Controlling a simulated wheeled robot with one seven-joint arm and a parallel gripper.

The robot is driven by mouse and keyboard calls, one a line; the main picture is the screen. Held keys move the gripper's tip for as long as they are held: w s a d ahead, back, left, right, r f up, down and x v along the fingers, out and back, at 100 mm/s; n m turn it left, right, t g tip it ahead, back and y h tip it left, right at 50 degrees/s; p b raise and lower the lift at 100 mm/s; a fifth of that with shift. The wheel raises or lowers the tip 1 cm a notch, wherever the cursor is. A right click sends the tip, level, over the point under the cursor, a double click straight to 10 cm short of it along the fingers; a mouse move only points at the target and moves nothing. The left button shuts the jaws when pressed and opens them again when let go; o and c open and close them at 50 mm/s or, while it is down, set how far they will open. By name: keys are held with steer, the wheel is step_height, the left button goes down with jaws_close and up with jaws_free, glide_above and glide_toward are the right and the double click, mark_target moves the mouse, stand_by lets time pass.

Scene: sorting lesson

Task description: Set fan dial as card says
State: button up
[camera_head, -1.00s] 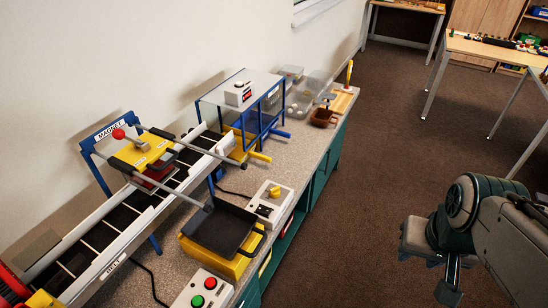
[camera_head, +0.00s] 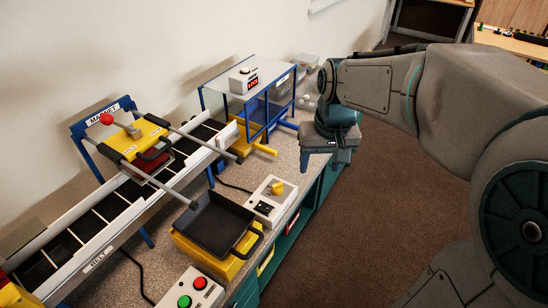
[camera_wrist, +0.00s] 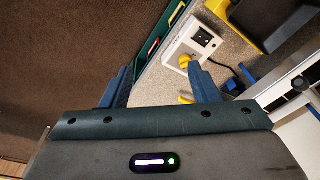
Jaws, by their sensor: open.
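A white control box (camera_head: 269,200) with a yellow dial (camera_head: 277,188) and a black switch stands on the bench, right of the yellow-based black tray. I take this as the fan dial; its markings are too small to read. I cannot make out a card. My gripper (camera_head: 322,166) is open and empty, behind and to the right of the box, apart from it in the head view. In the wrist view, the yellow dial (camera_wrist: 184,62) shows between the fingers, close beside the right one; the white box (camera_wrist: 197,38) lies beyond. Whether they touch cannot be told there.
A belt labelled BELT (camera_head: 100,258) with a yellow magnet carriage (camera_head: 135,138) is at left. A blue-framed clear box (camera_head: 248,98) stands behind. The black tray (camera_head: 216,224) and a red-and-green button box (camera_head: 192,292) are in front. Floor right of the bench is clear.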

steer(key=n+g+b, duration=0.1)
steer(key=b, duration=0.3)
glide_above(277, 184)
step_height(277, 184, down, 9)
steer(key=shift+n+h, duration=0.3)
step_height(277, 184, down, 14)
steer(key=shift+r+b, duration=0.1)
steer(key=shift+b, duration=0.55)
steer(key=shift+s+d, duration=0.1)
steer(key=c, duration=1)
